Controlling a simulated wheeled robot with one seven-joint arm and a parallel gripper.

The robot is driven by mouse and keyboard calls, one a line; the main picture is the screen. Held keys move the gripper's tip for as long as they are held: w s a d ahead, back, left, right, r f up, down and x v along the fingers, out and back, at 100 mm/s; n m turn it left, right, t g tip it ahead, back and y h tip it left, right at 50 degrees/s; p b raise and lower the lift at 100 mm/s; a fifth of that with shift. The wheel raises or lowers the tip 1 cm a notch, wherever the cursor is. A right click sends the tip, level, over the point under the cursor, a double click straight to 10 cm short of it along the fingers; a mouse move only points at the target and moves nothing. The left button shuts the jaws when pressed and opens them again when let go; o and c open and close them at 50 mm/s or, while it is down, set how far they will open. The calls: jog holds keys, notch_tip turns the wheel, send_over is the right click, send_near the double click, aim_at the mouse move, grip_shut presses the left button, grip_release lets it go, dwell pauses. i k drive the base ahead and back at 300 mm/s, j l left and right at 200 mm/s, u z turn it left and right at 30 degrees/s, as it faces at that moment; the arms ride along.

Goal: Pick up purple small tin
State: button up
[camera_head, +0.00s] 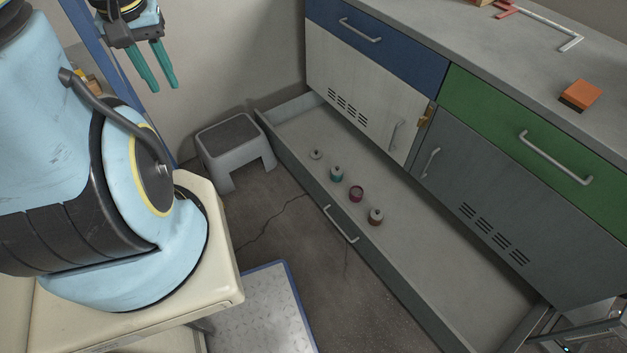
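A small purple tin (356,193) stands in the open bottom drawer (440,235) of the workbench, in a loose row with other small tins. A teal tin (337,173) is just behind it to the left, and a brownish-red tin (376,216) is in front of it to the right. A small grey item (316,154) is at the row's far end. My gripper (162,88) hangs at the upper left, well away from the drawer. Its two teal fingers point down, apart, with nothing between them.
A grey step stool (233,146) stands on the floor left of the drawer. The blue (372,45) and green (520,130) drawers above are shut. An orange block (580,95) lies on the bench top. The drawer's right half is empty.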

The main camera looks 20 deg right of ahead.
aim_at(357, 192)
jog(key=i+l+z, duration=0.1)
jog(key=i+z, duration=0.2)
jog(key=z, duration=0.15)
jog(key=i+z, duration=0.6)
jog(key=z, duration=0.25)
